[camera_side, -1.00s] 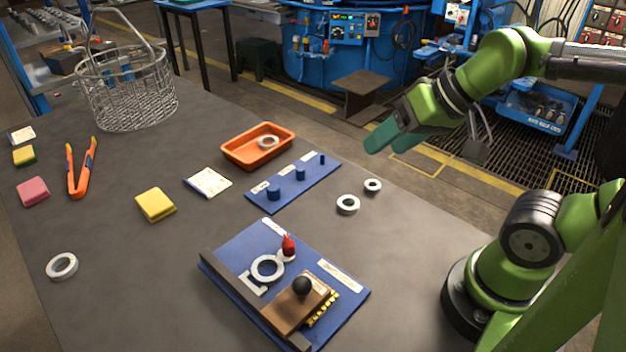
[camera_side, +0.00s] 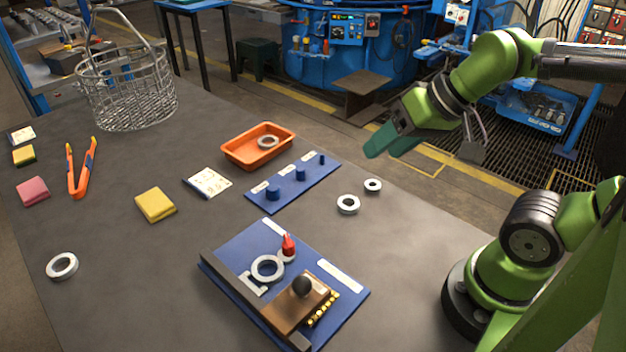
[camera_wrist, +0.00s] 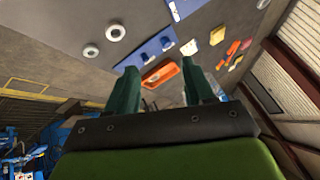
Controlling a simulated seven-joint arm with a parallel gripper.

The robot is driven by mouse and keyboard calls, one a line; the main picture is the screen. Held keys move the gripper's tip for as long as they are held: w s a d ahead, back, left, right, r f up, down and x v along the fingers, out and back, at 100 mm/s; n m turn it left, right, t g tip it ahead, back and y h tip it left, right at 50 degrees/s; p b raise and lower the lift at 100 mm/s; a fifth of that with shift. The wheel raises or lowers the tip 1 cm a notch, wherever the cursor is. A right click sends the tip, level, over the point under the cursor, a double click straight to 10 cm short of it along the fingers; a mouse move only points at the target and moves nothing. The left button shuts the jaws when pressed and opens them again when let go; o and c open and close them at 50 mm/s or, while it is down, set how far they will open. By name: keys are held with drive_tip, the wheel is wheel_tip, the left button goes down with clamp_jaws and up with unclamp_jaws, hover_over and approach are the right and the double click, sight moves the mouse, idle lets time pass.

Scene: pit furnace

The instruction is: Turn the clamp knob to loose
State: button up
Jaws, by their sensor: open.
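A blue fixture plate (camera_side: 235,243) lies on the near part of the table. It carries a small upright red knob (camera_side: 288,244) beside a pale ring-shaped piece (camera_side: 267,268), and a black ball knob (camera_side: 303,286) on a brown block (camera_side: 285,312). I cannot tell for sure which of these is the clamp knob. My gripper (camera_side: 385,146) is open and empty, in the air beyond the table's right edge, well away from the plate. Its two green fingers also show apart in the wrist view (camera_wrist: 160,70). Only a corner of the plate may show there.
A blue strip with several pegs (camera_side: 315,183), an orange tray (camera_side: 228,153) holding a ring, and loose rings (camera_side: 348,204) lie behind the plate. A wire basket (camera_side: 127,95), orange tongs (camera_side: 80,180) and a yellow block (camera_side: 155,204) are at left.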

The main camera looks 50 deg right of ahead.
drive_tip(key=w+a+f+n+g+h, duration=0.1)
drive_tip(key=w+a+f+n+g, duration=0.25)
drive_tip(key=w+a, duration=0.25)
drive_tip(key=n+g+h, duration=0.1)
drive_tip(key=n+g, duration=0.2)
drive_tip(key=n, duration=0.1)
hover_over(287, 240)
drive_tip(key=shift+m, duration=0.25)
wheel_tip(287, 240, down, 17)
drive_tip(key=shift+r, duration=0.1)
clamp_jaws()
